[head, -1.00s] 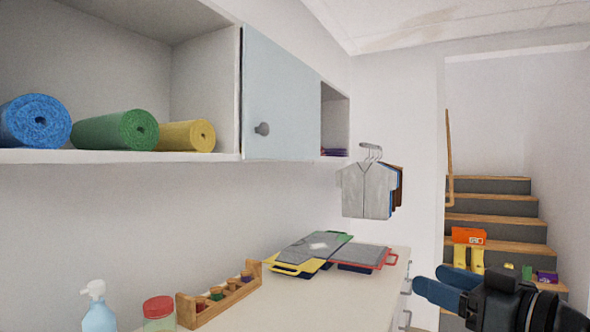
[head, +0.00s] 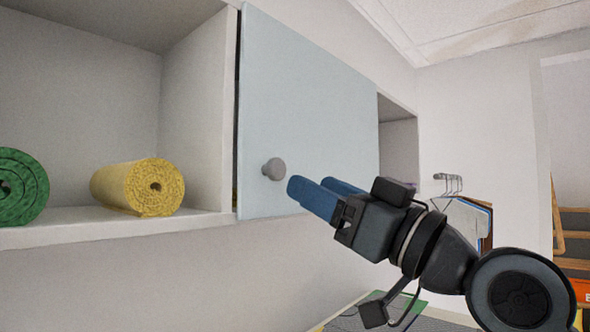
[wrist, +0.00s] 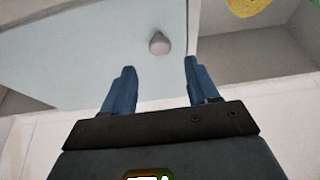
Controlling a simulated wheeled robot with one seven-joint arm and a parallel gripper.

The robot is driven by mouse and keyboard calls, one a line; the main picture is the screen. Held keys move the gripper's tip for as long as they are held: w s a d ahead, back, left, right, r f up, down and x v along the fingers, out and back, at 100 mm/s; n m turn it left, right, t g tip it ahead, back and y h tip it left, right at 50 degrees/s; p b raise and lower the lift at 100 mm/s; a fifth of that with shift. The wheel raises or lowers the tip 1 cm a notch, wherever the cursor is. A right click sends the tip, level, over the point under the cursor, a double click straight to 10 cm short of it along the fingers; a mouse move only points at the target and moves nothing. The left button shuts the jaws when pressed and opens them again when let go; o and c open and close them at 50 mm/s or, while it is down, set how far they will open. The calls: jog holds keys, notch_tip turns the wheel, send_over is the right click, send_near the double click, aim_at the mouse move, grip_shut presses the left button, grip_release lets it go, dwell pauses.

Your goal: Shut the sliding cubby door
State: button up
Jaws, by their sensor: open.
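The pale blue sliding door (head: 310,100) covers the middle part of the wall cubby, with open compartments on both sides of it. Its round grey knob (head: 274,169) sits near the door's left edge. My gripper (head: 316,192) is just right of the knob in the head view, its blue fingers pointing at the door. In the wrist view the door (wrist: 90,45) fills the upper left, and the knob (wrist: 159,43) lies ahead of and between the two open fingers (wrist: 158,80). The fingers look apart from the knob and hold nothing.
The left compartment holds a yellow roll (head: 138,187) and a green roll (head: 20,187) on its shelf (head: 100,228). Shirts on hangers (head: 465,215) hang at the right. Stairs (head: 572,245) stand beyond. Part of a counter with folders shows below my arm.

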aim_at(280, 168)
jog(key=p+x, duration=0.1)
jog(key=x, duration=0.4)
jog(key=shift+r+p, duration=0.2)
jog(key=shift+p, duration=0.15)
jog(key=shift+x, duration=0.8)
jog(key=shift+f, duration=0.15)
grip_shut()
